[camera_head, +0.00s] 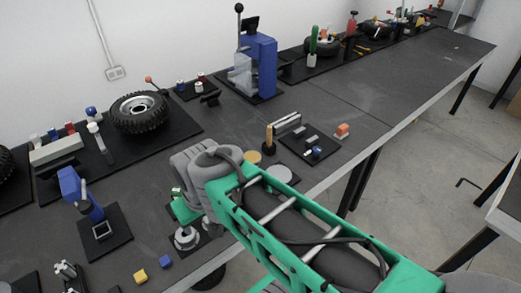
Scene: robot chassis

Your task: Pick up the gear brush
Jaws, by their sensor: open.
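I cannot identify the gear brush with certainty at this size. A small tan upright piece (269,140) stands beside long grey bars (288,123) near the middle of the bench; I cannot tell whether it is a brush. My green arm reaches in from the lower right.
The dark bench (235,122) runs to the far right. A blue press (261,66) and a wheel (139,111) stand at the back. A blue stand (83,195) is at left. Yellow (140,276) and blue (165,261) blocks lie in front.

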